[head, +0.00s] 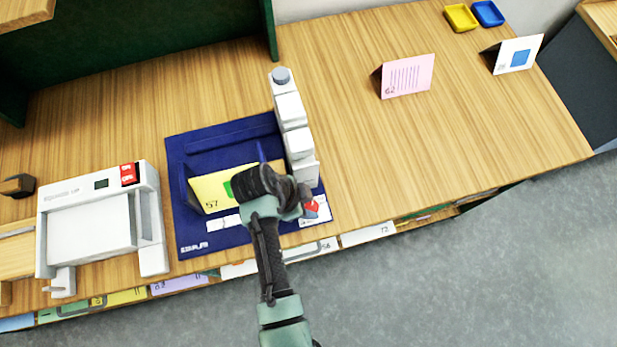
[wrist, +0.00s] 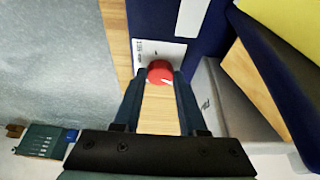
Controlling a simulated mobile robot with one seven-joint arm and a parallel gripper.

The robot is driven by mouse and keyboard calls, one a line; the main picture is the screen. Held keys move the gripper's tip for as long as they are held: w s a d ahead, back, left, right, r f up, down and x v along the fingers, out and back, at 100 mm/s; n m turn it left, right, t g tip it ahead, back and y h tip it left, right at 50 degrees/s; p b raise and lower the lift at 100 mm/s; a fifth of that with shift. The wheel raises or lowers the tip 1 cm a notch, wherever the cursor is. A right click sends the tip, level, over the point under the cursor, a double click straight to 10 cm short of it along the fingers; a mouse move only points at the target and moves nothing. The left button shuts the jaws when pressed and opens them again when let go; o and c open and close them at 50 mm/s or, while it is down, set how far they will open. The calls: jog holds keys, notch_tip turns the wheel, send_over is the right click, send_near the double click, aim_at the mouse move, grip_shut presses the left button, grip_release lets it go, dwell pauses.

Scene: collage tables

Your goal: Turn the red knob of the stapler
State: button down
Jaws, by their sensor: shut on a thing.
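The stapler (head: 291,118) is a white, long body standing along the right side of a blue mat (head: 187,235). Its red knob (head: 311,209) shows at the near end, partly hidden by my gripper (head: 305,205). In the wrist view the red knob (wrist: 160,70), with a small white mark on it, sits between the two fingertips of my gripper (wrist: 158,78). The fingers are closed on its sides. A white label with print lies beside the knob.
A yellow card (head: 211,193) marked 57 stands on the mat, left of my gripper. A white machine (head: 95,225) with red switches stands further left. A pink card (head: 407,77) stands at the right, with clear wooden table around it.

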dwell(0.4)
jog(key=shift+c, duration=2.3)
grip_release()
jog(key=b+v, duration=0.1)
jog(key=v, duration=1.2)
